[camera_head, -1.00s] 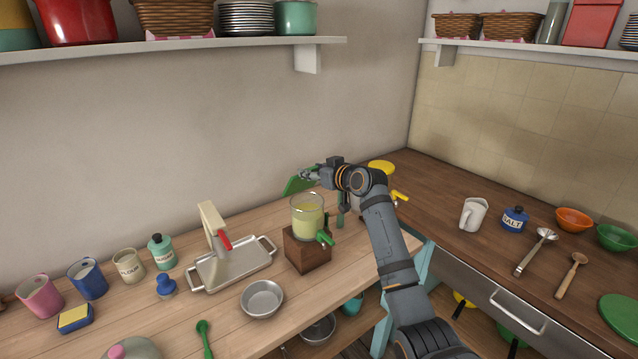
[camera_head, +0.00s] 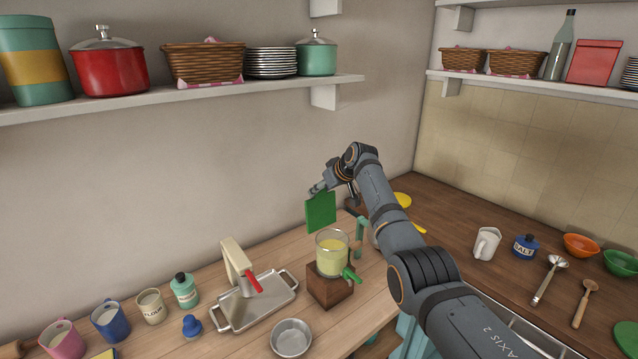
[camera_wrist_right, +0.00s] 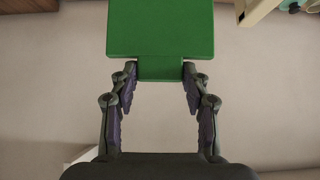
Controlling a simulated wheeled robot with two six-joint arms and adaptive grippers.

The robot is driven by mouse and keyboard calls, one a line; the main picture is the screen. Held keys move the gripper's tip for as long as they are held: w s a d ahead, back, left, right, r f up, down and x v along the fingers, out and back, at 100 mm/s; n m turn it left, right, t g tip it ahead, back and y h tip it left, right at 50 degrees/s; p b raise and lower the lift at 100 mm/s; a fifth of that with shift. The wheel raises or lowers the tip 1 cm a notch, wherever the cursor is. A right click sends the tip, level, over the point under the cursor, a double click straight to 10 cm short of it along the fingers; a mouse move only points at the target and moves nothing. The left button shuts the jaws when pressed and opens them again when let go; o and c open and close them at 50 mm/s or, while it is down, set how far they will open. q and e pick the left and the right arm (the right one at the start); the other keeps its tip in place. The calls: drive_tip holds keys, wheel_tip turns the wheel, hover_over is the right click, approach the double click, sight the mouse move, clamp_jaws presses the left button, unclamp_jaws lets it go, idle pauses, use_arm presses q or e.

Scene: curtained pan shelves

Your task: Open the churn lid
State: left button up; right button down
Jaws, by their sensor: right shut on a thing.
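The churn (camera_head: 332,257) is a clear glass vessel with pale yellow contents on a wooden block, with a green handle low on its right front. Its top looks open. A flat green square lid (camera_head: 320,212) hangs nearly upright just above and behind the glass rim, apart from it. My right gripper (camera_head: 318,190) is shut on the lid's edge. In the right wrist view the lid (camera_wrist_right: 160,28) has a narrow tab, and the fingertips (camera_wrist_right: 160,72) press on both sides of that tab. My left gripper is not in view.
A metal tray (camera_head: 252,306) with a cream stand and red lever is left of the churn. A metal bowl (camera_head: 291,338) lies in front. A shelf (camera_head: 190,100) with pots and plates is above left. A white jug (camera_head: 487,243) stands on the right counter.

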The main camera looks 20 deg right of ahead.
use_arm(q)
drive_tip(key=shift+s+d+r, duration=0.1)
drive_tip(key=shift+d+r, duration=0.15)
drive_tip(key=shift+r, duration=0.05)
use_arm(e)
drive_tip(key=shift+w+r, duration=0.25)
drive_tip(key=shift+r, duration=0.25)
drive_tip(key=shift+a, duration=0.1)
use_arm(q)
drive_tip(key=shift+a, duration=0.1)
use_arm(e)
drive_tip(key=c, duration=1)
unclamp_jaws()
drive_tip(key=o, duration=0.3)
drive_tip(key=shift+w+a+f, duration=0.1)
drive_tip(key=shift+w+f, duration=0.1)
drive_tip(key=shift+o, duration=0.3)
drive_tip(key=shift+w+a+f, duration=0.1)
drive_tip(key=shift+w+f, duration=0.1)
drive_tip(key=shift+f, duration=0.05)
drive_tip(key=shift+s+d+r, duration=0.15)
drive_tip(key=shift+s+d, duration=0.05)
drive_tip(key=shift+s, duration=0.15)
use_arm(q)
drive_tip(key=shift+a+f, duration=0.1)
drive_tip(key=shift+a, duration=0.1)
use_arm(e)
drive_tip(key=v, duration=1.1)
drive_tip(key=shift+r, duration=0.3)
